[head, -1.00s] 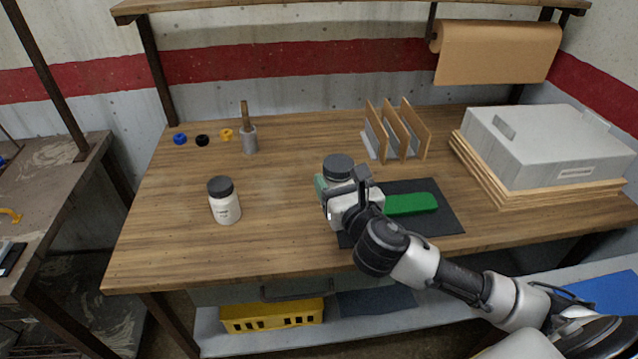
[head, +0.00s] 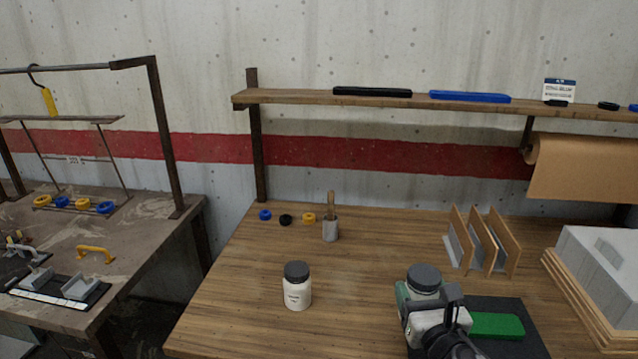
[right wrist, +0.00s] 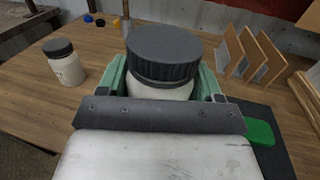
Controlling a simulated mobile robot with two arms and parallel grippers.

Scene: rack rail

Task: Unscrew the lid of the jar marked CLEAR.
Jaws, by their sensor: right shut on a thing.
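A white jar with a dark ribbed lid (right wrist: 163,52) stands between the green fingers of my right gripper (right wrist: 160,80). The gripper is shut on this jar's body (right wrist: 160,91), below the lid, and the lid is on. In the head view the same jar's lid (head: 424,278) shows above my right gripper (head: 425,303), which hides most of the body. A second white jar (head: 297,293) with a dark lid stands upright to the left, apart from the gripper; it also shows in the right wrist view (right wrist: 68,68). I cannot read either jar's marking. My left gripper is not in view.
A green block (head: 497,325) lies on a dark mat (head: 530,342) right of the gripper. Behind are a divider rack (head: 484,240), a grey cup with a stick (head: 330,231) and small coloured rings (head: 286,220). A grey box (head: 607,265) is at right. The table between the jars is clear.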

